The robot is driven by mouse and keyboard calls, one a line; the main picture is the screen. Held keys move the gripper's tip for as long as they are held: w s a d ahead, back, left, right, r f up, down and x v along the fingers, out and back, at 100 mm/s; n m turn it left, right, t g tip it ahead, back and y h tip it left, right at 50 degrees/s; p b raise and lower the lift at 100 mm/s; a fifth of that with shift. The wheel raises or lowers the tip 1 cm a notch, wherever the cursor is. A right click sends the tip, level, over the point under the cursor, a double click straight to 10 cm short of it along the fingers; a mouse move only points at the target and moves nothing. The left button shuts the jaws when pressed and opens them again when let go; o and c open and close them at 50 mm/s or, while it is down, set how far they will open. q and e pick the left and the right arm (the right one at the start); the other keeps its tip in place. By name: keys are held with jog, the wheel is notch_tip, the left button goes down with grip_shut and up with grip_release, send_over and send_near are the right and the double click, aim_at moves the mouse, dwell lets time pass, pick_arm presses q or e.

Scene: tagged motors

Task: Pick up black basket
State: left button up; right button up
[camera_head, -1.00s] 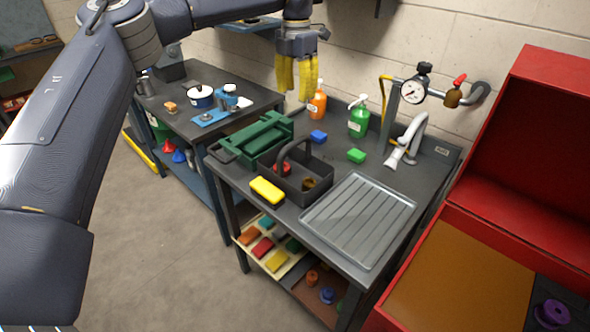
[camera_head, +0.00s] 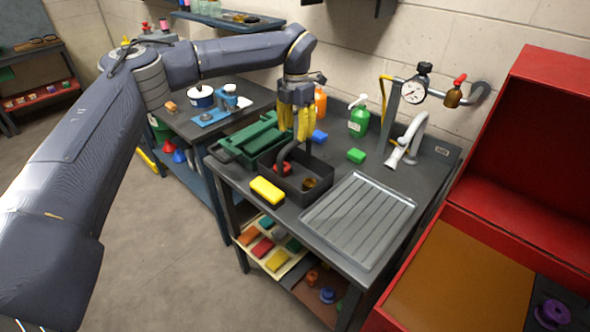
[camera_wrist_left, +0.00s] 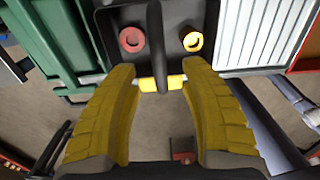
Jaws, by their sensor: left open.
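The black basket (camera_head: 318,196) stands on the dark workbench, with its arched handle (camera_head: 284,152) upright. A red item and a brownish one lie inside it. My left gripper (camera_head: 298,138) points down just above the basket, with its yellow fingers close to the handle. In the left wrist view the open fingers (camera_wrist_left: 165,115) are apart, and the handle (camera_wrist_left: 157,45) runs between them in the picture. The basket (camera_wrist_left: 193,14) shows beyond the fingertips with a red ring and a yellow ring in it. I cannot tell whether the fingers touch the handle. My right gripper is not in view.
A green crate (camera_head: 248,140) stands close to the left of the basket, and a yellow block (camera_head: 266,190) is at its front. A ribbed metal drainboard (camera_head: 358,220) is to the right.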

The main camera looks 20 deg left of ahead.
aim_at(295, 141)
pick_arm(q)
jog(key=shift+a+f, duration=0.1)
jog(key=shift+f, duration=2.5)
jog(key=shift+c, duration=0.2)
grip_shut()
jog(key=shift+r, duration=0.15)
